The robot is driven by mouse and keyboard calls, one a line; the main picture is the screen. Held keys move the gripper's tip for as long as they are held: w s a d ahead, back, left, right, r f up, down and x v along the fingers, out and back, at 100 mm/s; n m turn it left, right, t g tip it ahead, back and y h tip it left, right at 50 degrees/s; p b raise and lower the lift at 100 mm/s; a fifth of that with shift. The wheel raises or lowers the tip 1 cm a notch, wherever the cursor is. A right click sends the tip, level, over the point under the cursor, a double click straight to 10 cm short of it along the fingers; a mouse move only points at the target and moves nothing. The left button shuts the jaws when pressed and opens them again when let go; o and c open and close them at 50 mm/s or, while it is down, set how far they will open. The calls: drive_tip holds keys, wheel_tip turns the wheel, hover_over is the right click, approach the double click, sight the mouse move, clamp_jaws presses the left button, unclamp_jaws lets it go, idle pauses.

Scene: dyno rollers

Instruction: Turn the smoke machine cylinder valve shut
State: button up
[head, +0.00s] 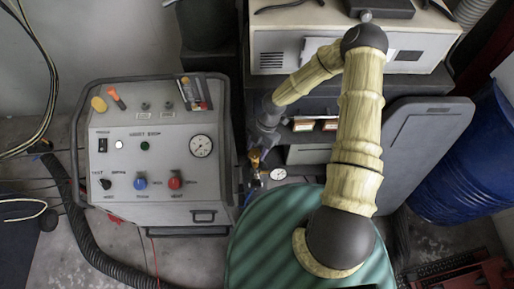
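The smoke machine (118,172) is a grey box with a dark tubular frame at the left, its panel facing up. A brass cylinder valve (255,160) with an orange-yellow top stands just right of it. A small white gauge (278,174) sits beside the valve. The cylinder below is mostly hidden. My gripper (262,150) points down right over the valve's top. It is small and dark here, and I cannot tell whether its fingers touch the valve or how far apart they are.
The machine's panel carries a large gauge (201,146), a blue knob (140,183) and a red knob (175,183). A black hose (88,245) runs along the floor. A blue drum (480,160) stands right. A white cabinet (285,50) is behind my arm.

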drive_tip(key=c, duration=0.4)
